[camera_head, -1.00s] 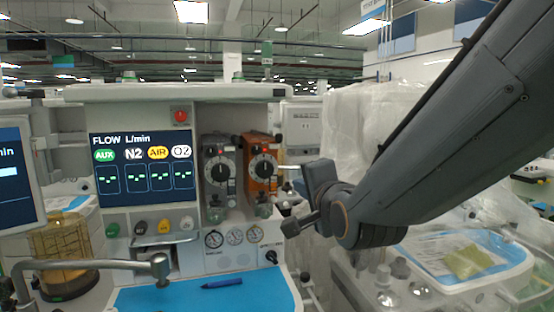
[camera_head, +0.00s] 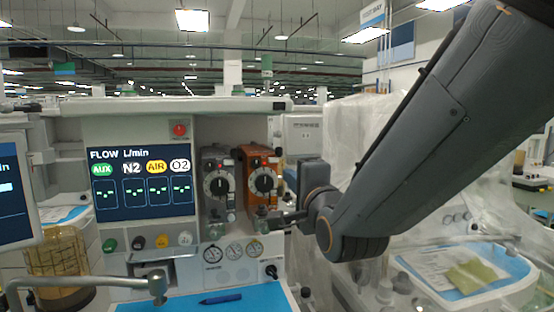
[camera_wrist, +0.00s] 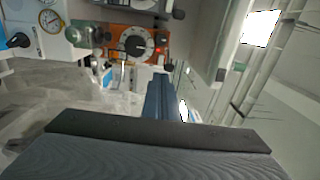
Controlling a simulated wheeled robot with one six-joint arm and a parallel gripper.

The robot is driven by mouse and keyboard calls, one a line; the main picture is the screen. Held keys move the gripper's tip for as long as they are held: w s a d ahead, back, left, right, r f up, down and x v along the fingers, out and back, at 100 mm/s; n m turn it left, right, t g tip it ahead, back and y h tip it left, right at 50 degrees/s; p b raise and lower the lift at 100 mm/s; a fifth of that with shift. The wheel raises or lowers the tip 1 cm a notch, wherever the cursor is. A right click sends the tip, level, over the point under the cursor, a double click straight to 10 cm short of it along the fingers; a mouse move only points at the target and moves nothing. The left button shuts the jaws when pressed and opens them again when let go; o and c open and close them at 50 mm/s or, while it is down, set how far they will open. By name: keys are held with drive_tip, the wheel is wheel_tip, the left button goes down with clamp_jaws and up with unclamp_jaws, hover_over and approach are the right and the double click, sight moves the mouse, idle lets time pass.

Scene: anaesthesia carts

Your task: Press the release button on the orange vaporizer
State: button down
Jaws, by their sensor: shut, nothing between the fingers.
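The orange vaporizer (camera_head: 256,160) is mounted on the anaesthesia machine, right of a grey vaporizer (camera_head: 218,166). It has a black dial with a white scale ring. In the wrist view the orange vaporizer (camera_wrist: 112,30) appears turned sideways at the top, beyond my fingers. My gripper (camera_head: 282,219) is at the lower right of the orange vaporizer in the head view, close to it; contact cannot be told. In the wrist view my gripper (camera_wrist: 158,84) is shut and empty, its blue-grey fingers pointing toward the vaporizer. I cannot clearly make out the release button.
A flow screen (camera_head: 140,182) is left of the vaporizers, with gauges (camera_head: 233,251) below. A blue work surface (camera_head: 250,299) holds a dark blue pen (camera_head: 221,298). A metal arm (camera_head: 90,283) crosses the lower left. Plastic-covered equipment (camera_head: 350,140) stands at the right.

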sight(274, 162)
drive_tip(key=p+x, duration=0.4)
drive_tip(key=x, duration=0.8)
drive_tip(key=shift+w, duration=0.1)
drive_tip(key=shift+w+a+b, duration=0.15)
drive_tip(key=shift+w+b, duration=0.35)
drive_tip(key=shift+b, duration=0.05)
drive_tip(key=shift+w+a+r, duration=0.1)
drive_tip(key=shift+w, duration=0.2)
drive_tip(key=shift+s, duration=0.2)
drive_tip(key=b+v, duration=0.3)
drive_tip(key=v, duration=1)
drive_tip(key=shift+s+d, duration=0.2)
drive_tip(key=shift+s, duration=0.15)
